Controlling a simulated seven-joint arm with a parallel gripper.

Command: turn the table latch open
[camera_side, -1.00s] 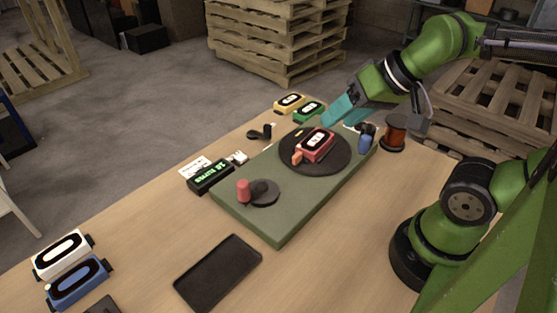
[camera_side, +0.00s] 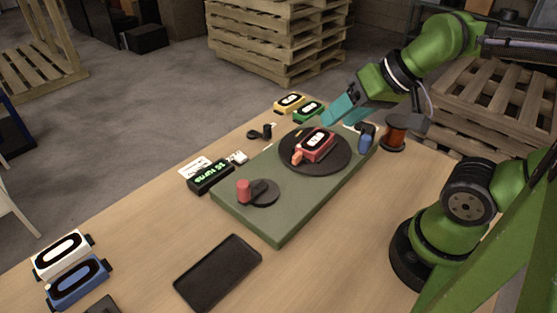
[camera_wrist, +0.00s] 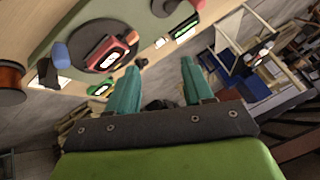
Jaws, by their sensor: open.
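A black round turntable (camera_side: 289,160) sits on the green board (camera_side: 250,222), with a red device (camera_side: 318,146) on it. An orange piece (camera_side: 297,157) is at the device's near left end. A blue upright knob (camera_side: 365,139) stands at the board's right end; it also shows in the wrist view (camera_wrist: 61,54). I cannot tell for sure which part is the latch. My gripper (camera_side: 331,121) is above and behind the turntable, apart from everything. In the wrist view my gripper (camera_wrist: 158,64) shows two teal fingers spread with nothing between them.
A crank with a red handle (camera_side: 243,190) is at the board's near end. A counter display (camera_side: 210,177) is on the left. Yellow (camera_side: 290,103) and green (camera_side: 309,111) devices stand behind. A copper-coloured spool (camera_side: 394,135) is at right. A black tray (camera_side: 218,273) lies in front.

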